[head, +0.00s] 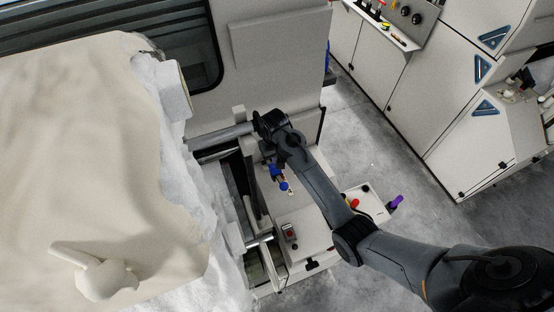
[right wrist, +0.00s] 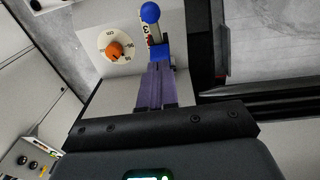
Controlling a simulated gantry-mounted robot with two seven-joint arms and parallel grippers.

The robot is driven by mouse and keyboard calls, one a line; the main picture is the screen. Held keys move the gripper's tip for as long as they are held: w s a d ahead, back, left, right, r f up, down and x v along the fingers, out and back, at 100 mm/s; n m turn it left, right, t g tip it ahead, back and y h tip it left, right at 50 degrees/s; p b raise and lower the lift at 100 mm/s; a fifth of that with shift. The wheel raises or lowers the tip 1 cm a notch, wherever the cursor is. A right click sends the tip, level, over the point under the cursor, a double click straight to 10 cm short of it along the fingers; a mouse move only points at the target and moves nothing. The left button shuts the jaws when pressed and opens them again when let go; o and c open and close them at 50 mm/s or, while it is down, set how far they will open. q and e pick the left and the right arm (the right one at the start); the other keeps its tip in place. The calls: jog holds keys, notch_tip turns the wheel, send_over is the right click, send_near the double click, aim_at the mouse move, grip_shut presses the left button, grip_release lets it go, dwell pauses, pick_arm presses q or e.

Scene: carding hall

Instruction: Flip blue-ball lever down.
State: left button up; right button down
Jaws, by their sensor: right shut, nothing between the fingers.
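The blue-ball lever shows in the right wrist view, with its blue ball (right wrist: 150,12) at the top end and a blue base (right wrist: 158,52) below. A pale strip with dark markings lies between ball and base. In the head view the blue ball (head: 284,187) sits just below my right wrist. My right gripper (right wrist: 157,68) is shut and empty, its purple-grey fingertips at the lever's base end; I cannot tell whether they touch it. In the head view the fingers are mostly hidden by the arm. My left gripper is not in view.
An orange knob (right wrist: 114,50) on a white dial sits left of the lever. A purple handle (head: 397,200) is to the right. White fibre (head: 175,170) and metal bars lie left of my arm.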

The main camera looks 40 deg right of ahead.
send_over(281, 182)
jog(key=w, duration=0.2)
notch_tip(281, 182, down, 8)
jog(key=shift+s+a+f, duration=0.15)
jog(key=shift+s+f, duration=0.5)
jog(key=shift+f, duration=0.1)
jog(key=shift+s+a+f, duration=0.15)
jog(key=shift+s+f, duration=0.45)
jog(key=shift+f, duration=0.15)
